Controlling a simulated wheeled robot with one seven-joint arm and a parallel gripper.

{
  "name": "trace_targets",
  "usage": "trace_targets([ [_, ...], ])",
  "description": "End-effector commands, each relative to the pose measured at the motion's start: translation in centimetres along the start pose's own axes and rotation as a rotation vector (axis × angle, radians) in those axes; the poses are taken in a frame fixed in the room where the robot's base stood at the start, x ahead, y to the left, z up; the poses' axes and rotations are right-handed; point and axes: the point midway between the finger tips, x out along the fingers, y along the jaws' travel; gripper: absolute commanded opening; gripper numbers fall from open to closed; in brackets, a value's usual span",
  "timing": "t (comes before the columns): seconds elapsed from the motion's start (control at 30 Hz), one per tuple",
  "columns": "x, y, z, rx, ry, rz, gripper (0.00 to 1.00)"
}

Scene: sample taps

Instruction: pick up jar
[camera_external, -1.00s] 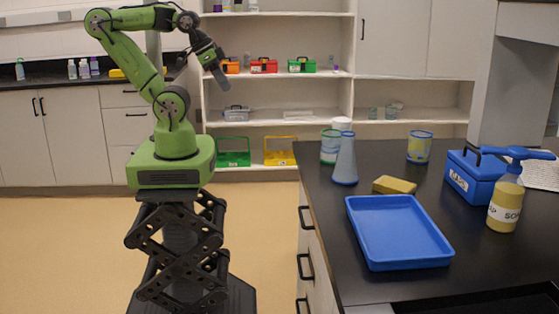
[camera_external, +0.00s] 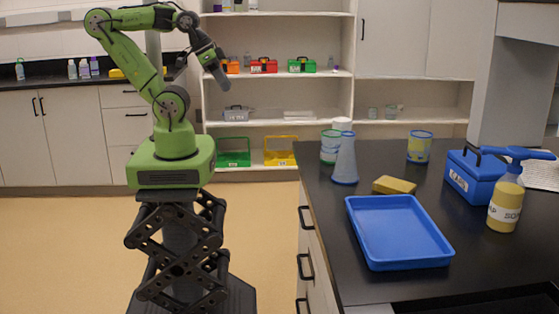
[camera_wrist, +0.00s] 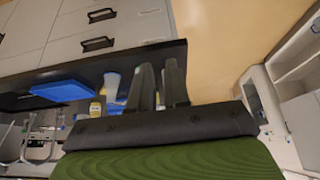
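No thing is clearly marked as the jar. A white-topped container (camera_external: 342,124) stands on the dark counter, mostly hidden behind a cone-shaped flask (camera_external: 345,162); it may be the jar. A clear vessel with a coloured rim (camera_external: 329,147) stands to its left, and a yellowish vessel with a blue rim (camera_external: 419,147) to its right. My gripper (camera_external: 221,78) is raised left of the counter, well apart from these vessels. In the wrist view my gripper (camera_wrist: 160,80) shows two dark fingers with a narrow gap between them, holding nothing visible.
On the counter are a blue tray (camera_external: 400,234), a yellow sponge (camera_external: 394,185), a blue carry box (camera_external: 474,178) and a soap bottle (camera_external: 506,206). Shelves (camera_external: 285,75) with small boxes stand behind. Open floor (camera_external: 270,235) lies between my base and the counter.

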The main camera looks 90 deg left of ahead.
Motion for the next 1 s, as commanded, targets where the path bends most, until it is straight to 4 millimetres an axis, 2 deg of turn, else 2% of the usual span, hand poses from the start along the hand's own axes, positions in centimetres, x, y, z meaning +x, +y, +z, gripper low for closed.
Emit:
trace_targets([
  [0.03,0.0,0.0,0.0,0.000,0.000,0.000,0.24],
  [0.07,0.0,0.0,0.0,0.000,0.000,0.000,0.29],
  [0.5,0.0,0.0,0.0,0.000,0.000,0.000,0.96],
  [0.77,0.0,0.0,0.0,-0.001,0.000,0.000,0.98],
  [0.83,0.2,-0.2,-0.6,-0.023,-0.009,-0.007,0.98],
  [0.93,1.6,-0.9,-3.3,-0.128,-0.036,-0.053,0.98],
  [1.0,3.4,-1.4,-6.0,-0.235,-0.049,-0.122,0.98],
])
